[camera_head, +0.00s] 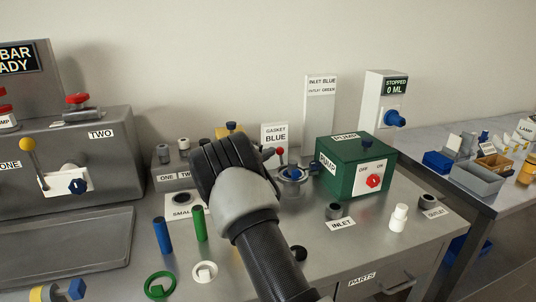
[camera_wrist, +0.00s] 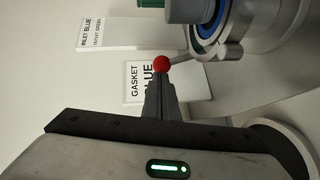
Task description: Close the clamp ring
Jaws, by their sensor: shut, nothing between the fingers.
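The clamp ring (camera_head: 293,175) is a grey metal ring around a blue part, on the bench left of the green pump. In the wrist view the ring (camera_wrist: 222,40) is at the top right, partly cut off. Its lever ends in a red ball (camera_head: 280,151), which shows beside the fingertips in the wrist view (camera_wrist: 161,63). My gripper (camera_wrist: 160,84) is shut and empty, its tips at the ball; I cannot tell if they touch it. In the head view my wrist hides most of the fingers. Whether the ring is fully closed is unclear.
The green pump box (camera_head: 350,168) stands close right of the ring. A gasket sign (camera_head: 275,134) and a tall inlet sign (camera_head: 320,105) stand behind. Blue and green rods (camera_head: 200,224) stand at left. A white bottle (camera_head: 398,217) stands front right.

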